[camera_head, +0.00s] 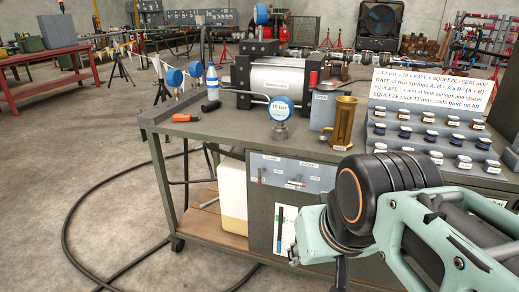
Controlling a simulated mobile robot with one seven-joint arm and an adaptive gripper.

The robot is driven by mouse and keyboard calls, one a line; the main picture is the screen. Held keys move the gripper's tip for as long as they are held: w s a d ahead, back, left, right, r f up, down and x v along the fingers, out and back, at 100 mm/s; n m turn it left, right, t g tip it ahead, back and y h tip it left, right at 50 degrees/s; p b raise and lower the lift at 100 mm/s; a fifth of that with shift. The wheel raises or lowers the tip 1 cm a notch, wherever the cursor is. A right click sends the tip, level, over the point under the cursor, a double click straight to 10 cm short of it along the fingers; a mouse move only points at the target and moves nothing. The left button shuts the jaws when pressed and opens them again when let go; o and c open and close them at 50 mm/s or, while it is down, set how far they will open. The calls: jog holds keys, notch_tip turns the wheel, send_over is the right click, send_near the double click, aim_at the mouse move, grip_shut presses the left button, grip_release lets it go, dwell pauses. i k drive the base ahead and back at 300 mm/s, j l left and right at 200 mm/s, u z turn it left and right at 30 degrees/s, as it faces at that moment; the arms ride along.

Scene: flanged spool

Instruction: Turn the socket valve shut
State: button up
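I cannot tell for certain which part is the socket valve. On the bench (225,133) stands a silver cylinder (275,84) between dark end blocks, with a small red handle (313,79) at its right end. A blue-rimmed gauge (280,108) stands in front of it, with a thin pipe running to it from the left. A brass cup-shaped piece (343,122) stands to the right, beside a grey block (322,110). My arm reaches in from the lower right, in front of the bench. My gripper's fingertips are not in view.
A sign (430,88) and a rack of small labelled jars (435,140) fill the bench's right side. A blue-and-white bottle (212,83) and a red-and-black tool (185,117) are at the left. A black hose (66,215) loops across the floor. A red table (45,58) stands far left.

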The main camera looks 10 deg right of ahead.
aim_at(297, 183)
jog(key=i+l+u, duration=0.3)
jog(key=i+l, duration=0.15)
jog(key=l, duration=0.3)
jog(key=i+l+u, duration=0.15)
jog(key=l, duration=0.25)
jog(key=z, duration=0.1)
jog(key=i, duration=0.05)
